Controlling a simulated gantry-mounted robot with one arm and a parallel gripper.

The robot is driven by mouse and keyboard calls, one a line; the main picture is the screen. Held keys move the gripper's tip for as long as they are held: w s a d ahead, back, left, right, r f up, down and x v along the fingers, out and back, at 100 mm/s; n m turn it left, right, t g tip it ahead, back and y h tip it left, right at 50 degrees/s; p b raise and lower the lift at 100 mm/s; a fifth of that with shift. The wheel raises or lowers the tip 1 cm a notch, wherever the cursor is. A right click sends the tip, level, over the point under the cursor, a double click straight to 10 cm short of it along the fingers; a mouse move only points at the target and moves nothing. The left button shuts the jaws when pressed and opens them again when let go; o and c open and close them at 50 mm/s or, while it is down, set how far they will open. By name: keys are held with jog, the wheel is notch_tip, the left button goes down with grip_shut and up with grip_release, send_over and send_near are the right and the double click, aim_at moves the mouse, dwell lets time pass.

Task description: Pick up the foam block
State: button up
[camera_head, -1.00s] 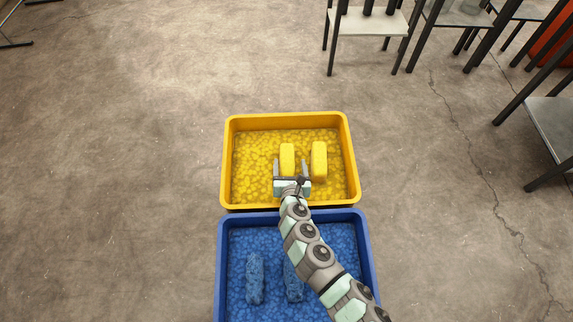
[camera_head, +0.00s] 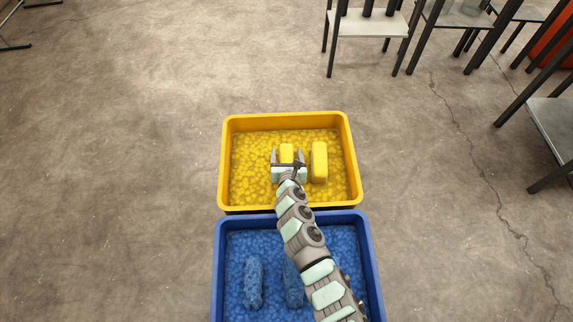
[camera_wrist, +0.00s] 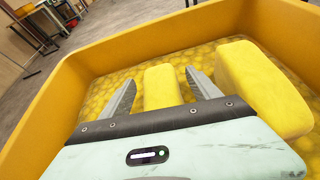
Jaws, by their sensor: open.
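Two yellow foam blocks lie in the yellow bin (camera_head: 229,150). The left foam block (camera_head: 286,153) is partly hidden by my gripper, and the right foam block (camera_head: 319,162) is in full view. My gripper (camera_head: 287,152) is open over the bin, with one finger on each side of the left block. In the wrist view, the left block (camera_wrist: 161,86) stands between the fingertips of my gripper (camera_wrist: 160,88), with gaps on both sides. The right block (camera_wrist: 262,86) is just to the right of the right finger.
Yellow foam pieces cover the bin's floor. A blue bin (camera_head: 220,260) in front holds blue filling and two blue lumpy pieces (camera_head: 254,283). The yellow bin's walls surround my gripper. Metal tables and chairs (camera_head: 368,24) stand at the back right.

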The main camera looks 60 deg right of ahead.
jog(key=shift+c, duration=0.2)
jog(key=c, duration=1.5)
jog(key=shift+o, duration=0.2)
jog(key=shift+r, duration=0.1)
